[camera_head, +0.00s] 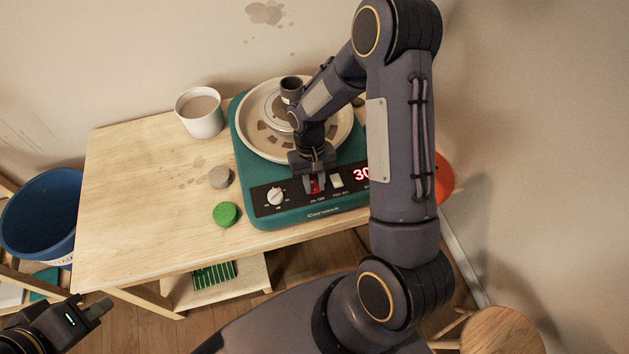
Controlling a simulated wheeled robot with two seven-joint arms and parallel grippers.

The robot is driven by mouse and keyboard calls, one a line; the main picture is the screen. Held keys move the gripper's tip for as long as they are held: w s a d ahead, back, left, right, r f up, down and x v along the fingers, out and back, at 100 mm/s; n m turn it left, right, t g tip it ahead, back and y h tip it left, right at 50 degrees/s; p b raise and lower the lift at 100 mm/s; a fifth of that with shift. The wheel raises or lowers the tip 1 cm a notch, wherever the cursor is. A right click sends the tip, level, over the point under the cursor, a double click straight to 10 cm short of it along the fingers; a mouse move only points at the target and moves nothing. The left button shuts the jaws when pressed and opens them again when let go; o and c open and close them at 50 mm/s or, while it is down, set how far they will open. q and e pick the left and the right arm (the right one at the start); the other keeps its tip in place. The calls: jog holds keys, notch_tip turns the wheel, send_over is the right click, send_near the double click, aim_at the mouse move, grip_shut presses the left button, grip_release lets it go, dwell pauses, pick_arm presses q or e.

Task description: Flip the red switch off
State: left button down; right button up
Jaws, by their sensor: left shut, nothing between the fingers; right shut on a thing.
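The red switch (315,187) sits on the black front panel of the teal pottery wheel (245,165), between a white knob and a white switch. My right gripper (314,176) is right over the red switch, with its fingertips shut at it. The fingers partly hide the switch, and its exact position cannot be told. Part of a red lit display (361,174) shows on the panel beside my arm. My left gripper (100,308) is shut and empty at the lower left, away from the wheel and below the table's front edge.
A white cup (201,120) stands at the back of the wooden table (130,190). A grey round piece (220,177) and a green round piece (225,214) lie left of the wheel. A blue bucket (40,215) is at the left. The table's left half is mostly clear.

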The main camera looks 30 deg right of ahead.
jog(key=o, duration=1)
jog(key=shift+r, duration=0.1)
jog(key=b+v, duration=0.1)
jog(key=v, duration=0.6)
jog(key=shift+w+r, duration=0.1)
jog(key=shift+r, duration=0.25)
jog(key=shift+r, duration=0.1)
notch_tip(320, 180, up, 6)
jog(key=t, duration=0.2)
send_over(313, 182)
jog(key=s, duration=0.3)
jog(key=s+a+r+t+y, duration=0.1)
jog(key=s+r+t, duration=0.1)
jog(key=s, duration=0.3)
jog(key=s+a+r+t+y, duration=0.1)
jog(key=s+a+r+t, duration=0.1)
jog(key=s+r, duration=0.2)
jog(key=s+a+r+n+t+y, duration=0.1)
jog(key=s+r+t, duration=0.1)
jog(key=s, duration=0.4)
jog(key=shift+s+a+r+t, duration=0.1)
jog(key=shift+a+r+t, duration=0.1)
jog(key=shift+r, duration=0.2)
jog(key=shift+a+r+t, duration=0.1)
jog(key=shift+a+r, duration=0.05)
jog(key=shift+r, duration=0.3)
